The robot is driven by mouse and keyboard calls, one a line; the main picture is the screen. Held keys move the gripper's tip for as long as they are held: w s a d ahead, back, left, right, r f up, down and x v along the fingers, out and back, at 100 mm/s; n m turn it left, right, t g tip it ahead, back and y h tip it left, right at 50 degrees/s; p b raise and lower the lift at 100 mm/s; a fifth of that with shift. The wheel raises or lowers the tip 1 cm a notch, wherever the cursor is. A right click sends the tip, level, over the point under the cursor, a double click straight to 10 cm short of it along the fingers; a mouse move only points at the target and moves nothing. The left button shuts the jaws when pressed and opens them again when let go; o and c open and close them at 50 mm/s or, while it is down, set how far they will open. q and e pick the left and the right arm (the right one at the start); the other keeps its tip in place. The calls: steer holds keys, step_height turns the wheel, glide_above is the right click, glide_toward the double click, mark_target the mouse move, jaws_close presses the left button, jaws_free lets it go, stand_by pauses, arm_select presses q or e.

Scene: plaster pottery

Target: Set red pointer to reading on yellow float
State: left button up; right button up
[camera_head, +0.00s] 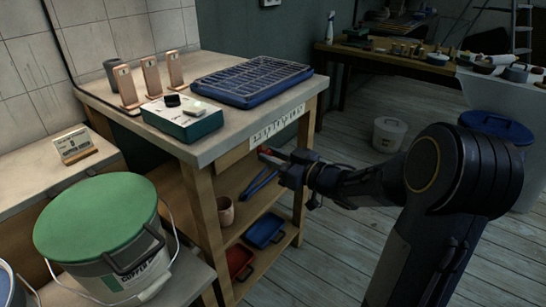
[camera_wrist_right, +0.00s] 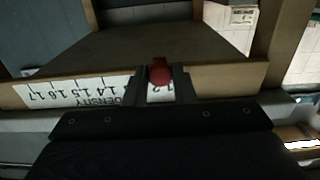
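A white density scale strip (camera_head: 277,124) runs along the front edge of the worktop. It shows upside down in the right wrist view (camera_wrist_right: 62,91). The red pointer (camera_wrist_right: 159,71) shows as a rounded knob over the strip, near its low-number end. My right gripper (camera_head: 279,163) is at the front edge below the strip; in the wrist view its two fingers (camera_wrist_right: 160,86) stand close on both sides of the knob, with the knob filling the gap. I cannot pick out a yellow float. My left gripper is not in view.
A blue ribbed tray (camera_head: 250,82), a teal-sided box with a pale top (camera_head: 181,119) and several upright wooden stands (camera_head: 151,76) are on the worktop. A green-lidded bucket (camera_head: 97,215) is at lower left. A small card (camera_head: 73,144) stands behind it.

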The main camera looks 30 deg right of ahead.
jaws_close()
steer(key=shift+w+d, duration=0.25)
steer(key=shift+d, duration=0.35)
steer(key=shift+w+d, duration=0.25)
steer(key=shift+d, duration=0.4)
steer(key=shift+w+d, duration=0.25)
steer(key=shift+d, duration=0.35)
steer(key=o, duration=0.7)
jaws_free()
steer(key=p+v, duration=0.1)
steer(key=v, duration=0.7)
steer(key=shift+p, duration=0.4)
steer(key=shift+w, duration=0.1)
